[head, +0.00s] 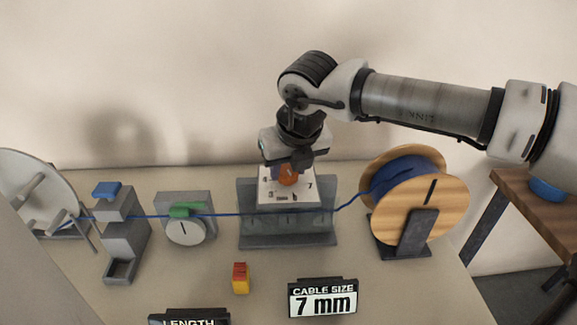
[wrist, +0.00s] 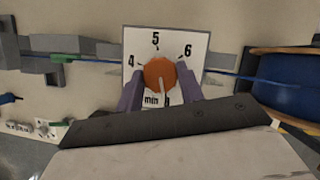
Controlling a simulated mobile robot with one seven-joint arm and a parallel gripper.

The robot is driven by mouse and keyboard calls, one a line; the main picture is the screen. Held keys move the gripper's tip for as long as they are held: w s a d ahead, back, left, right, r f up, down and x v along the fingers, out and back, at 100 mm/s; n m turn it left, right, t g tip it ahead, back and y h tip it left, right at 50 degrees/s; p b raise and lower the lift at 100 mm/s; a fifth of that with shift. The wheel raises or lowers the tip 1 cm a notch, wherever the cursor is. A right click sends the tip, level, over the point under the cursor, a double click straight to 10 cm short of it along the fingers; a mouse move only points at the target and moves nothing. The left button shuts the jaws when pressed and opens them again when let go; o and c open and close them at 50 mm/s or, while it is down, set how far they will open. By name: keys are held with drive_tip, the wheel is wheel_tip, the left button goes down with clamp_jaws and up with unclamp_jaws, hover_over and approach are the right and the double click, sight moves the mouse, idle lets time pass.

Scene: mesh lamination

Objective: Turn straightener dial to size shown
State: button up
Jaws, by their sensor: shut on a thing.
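A pale mark on the knob runs toward the plate's lower edge in the wrist view; the marking there is partly hidden. The cable size sign (head: 322,298) reads 7 mm.
A blue cable (head: 225,214) runs from the wooden spool (head: 451,205) past the straightener base (head: 245,225) to a grey gauge with a green part (head: 186,210) and a blue-topped block (head: 119,204). A red and yellow block (head: 240,278) stands in front.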

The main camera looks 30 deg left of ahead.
drive_tip(key=shift+f, duration=0.1)
drive_tip(key=shift+w+n+g+b, duration=0.1)
drive_tip(key=shift+n+g+b, duration=0.5)
drive_tip(key=shift+n, duration=0.6)
drive_tip(key=n, duration=0.2)
drive_tip(key=shift+n+g+y+b, duration=0.35)
drive_tip(key=shift+n+g+y, duration=0.05)
drive_tip(key=n+g, duration=0.1)
drive_tip(key=n, duration=0.2)
drive_tip(key=n+g, duration=0.1)
drive_tip(key=n, duration=0.2)
drive_tip(key=shift+w, duration=0.2)
drive_tip(key=shift+g, duration=0.3)
drive_tip(key=o, duration=1)
drive_tip(key=shift+h, duration=0.3)
